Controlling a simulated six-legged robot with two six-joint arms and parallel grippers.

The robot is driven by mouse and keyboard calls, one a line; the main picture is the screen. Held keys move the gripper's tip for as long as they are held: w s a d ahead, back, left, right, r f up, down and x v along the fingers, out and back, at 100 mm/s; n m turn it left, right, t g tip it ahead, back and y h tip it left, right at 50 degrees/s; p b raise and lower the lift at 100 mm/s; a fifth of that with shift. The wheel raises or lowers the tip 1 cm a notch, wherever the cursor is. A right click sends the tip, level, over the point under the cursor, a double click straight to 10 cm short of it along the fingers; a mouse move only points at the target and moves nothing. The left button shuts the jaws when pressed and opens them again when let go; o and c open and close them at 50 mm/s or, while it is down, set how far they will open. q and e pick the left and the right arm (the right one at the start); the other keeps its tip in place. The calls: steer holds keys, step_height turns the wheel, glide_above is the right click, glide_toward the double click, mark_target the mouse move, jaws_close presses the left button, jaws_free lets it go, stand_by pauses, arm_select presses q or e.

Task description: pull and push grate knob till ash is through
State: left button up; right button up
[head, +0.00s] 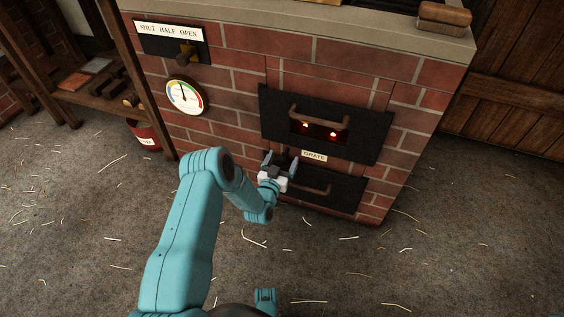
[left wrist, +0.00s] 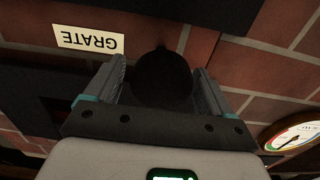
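In the left wrist view the knob (left wrist: 163,80) sits between the two grey fingers of my left gripper (left wrist: 160,88). A narrow gap shows on the knob's left side; contact on its right side is unclear. In the head view my left gripper (head: 279,163) is at the stove, its fingers spread, and partly hides the knob. The GRATE label also shows upside down in the left wrist view (left wrist: 89,39). My right gripper is not in view.
Above the label is a black fire door (head: 362,128) with a handle and red glow. Below is a black ash door (head: 338,190) with a curved handle. A dial gauge (head: 185,97) and a SHUT HALF OPEN plate (head: 168,31) are at left. Straw-strewn floor (head: 450,260) is free.

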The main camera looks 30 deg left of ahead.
arm_select(q)
steer(key=shift+s, duration=0.25)
steer(key=shift+s+d+p, duration=0.15)
steer(key=shift+s+p, duration=0.15)
steer(key=shift+s, duration=0.05)
steer(key=p+v, duration=0.4)
steer(key=v, duration=1.1)
steer(key=shift+p, duration=0.3)
steer(key=shift+s+d, duration=0.15)
